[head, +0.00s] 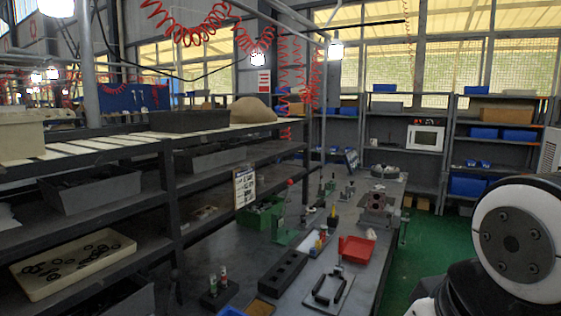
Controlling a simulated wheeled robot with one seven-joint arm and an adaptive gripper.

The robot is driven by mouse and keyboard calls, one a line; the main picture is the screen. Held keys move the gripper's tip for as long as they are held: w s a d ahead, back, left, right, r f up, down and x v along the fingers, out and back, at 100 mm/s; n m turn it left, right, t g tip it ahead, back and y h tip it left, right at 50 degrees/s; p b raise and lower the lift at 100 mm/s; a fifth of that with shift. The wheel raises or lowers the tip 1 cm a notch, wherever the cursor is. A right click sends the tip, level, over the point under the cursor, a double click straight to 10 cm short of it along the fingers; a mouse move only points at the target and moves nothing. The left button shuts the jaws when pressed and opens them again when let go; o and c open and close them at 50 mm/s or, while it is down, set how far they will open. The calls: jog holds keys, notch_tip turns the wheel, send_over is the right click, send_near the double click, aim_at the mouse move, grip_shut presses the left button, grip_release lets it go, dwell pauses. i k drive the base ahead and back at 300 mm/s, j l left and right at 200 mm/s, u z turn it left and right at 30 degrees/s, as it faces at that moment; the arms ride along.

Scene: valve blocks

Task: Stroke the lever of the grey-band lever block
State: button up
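I cannot make out a grey-band lever block for certain. Several small dark blocks with upright parts (347,191) stand toward the back of the bench, too small to tell bands or levers. A dark block with two light-topped upright pieces (217,287) stands at the near left of the bench. A grey plate with a black handle-like bar (328,291) lies at the near right. My gripper is not in view; only a white and black part of my own arm shows at the lower right.
The dark workbench (246,272) also holds a long black block with recesses (283,271), a red tray (357,250), a green-based press (285,232) and a grey vise-like device (376,208). Shelving (165,205) borders its left; green floor (432,247) is open to the right.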

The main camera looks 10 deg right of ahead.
aim_at(383, 166)
jog(key=i+j+z, duration=0.15)
jog(key=z, duration=0.65)
jog(key=i+l+u, duration=0.2)
jog(key=i+l, duration=0.15)
jog(key=i, duration=0.15)
jog(key=i+l+u, duration=0.15)
jog(key=i+l, duration=0.3)
jog(key=i+l+u, duration=0.2)
jog(key=i+l, duration=0.25)
jog(key=i+l+u, duration=0.2)
jog(key=i+l, duration=0.2)
jog(key=l, duration=0.15)
jog(key=i+l+u, duration=0.2)
jog(key=i+l, duration=0.15)
jog(key=l, duration=0.25)
jog(key=i+l, duration=0.15)
jog(key=l, duration=0.25)
jog(key=i+l, duration=0.2)
jog(key=l, duration=0.2)
